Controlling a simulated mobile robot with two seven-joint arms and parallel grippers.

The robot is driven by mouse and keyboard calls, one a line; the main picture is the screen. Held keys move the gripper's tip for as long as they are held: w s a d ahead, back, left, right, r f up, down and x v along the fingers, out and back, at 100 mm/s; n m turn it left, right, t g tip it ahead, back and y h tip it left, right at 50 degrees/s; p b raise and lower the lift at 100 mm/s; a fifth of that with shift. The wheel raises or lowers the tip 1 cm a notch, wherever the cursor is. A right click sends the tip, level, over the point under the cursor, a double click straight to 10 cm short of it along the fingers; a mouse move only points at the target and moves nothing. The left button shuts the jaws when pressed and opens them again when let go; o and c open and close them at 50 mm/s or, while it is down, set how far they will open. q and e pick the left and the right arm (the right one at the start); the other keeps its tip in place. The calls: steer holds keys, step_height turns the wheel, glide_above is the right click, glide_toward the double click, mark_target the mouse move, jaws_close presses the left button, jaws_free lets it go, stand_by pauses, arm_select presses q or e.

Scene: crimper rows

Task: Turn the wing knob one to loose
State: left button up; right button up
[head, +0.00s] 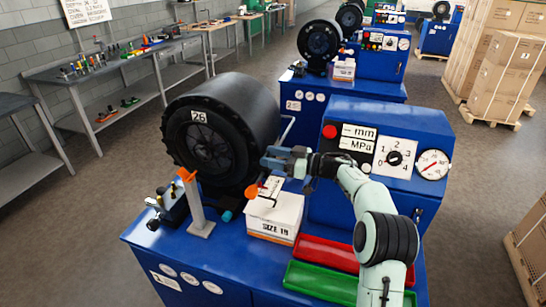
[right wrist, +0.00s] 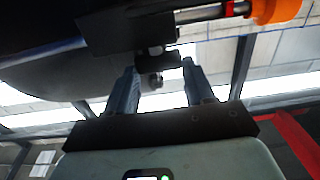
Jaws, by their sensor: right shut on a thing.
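My right gripper (head: 268,160) reaches in from the right, beside the large black drum (head: 240,105) marked 26. In the right wrist view its two fingers (right wrist: 160,88) stand apart with a small dark part (right wrist: 155,80) between them; the contact itself is hard to see. An orange knob (head: 252,191) shows just below the gripper, above a white box marked SIZE 19. An orange piece on a metal rod (right wrist: 275,10) shows at the top right of the wrist view. Another orange knob (head: 187,175) tops a grey post. I cannot tell which is wing knob one. My left gripper is out of view.
The white box (head: 274,216) stands on the blue bench, close below my right gripper. A red tray (head: 328,253) and a green tray (head: 318,283) lie in front. The blue control cabinet (head: 330,195) with dials stands at the right. A small clamp device (head: 165,208) stands at the left.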

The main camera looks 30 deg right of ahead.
stand_by(0.3)
steer(key=o, duration=1)
steer(key=shift+o, duration=0.2)
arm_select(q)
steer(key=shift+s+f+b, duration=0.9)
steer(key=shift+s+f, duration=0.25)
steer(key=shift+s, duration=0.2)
arm_select(e)
steer(key=v, duration=1.3)
steer(key=shift+s+d, duration=0.1)
steer(key=shift+d, duration=0.1)
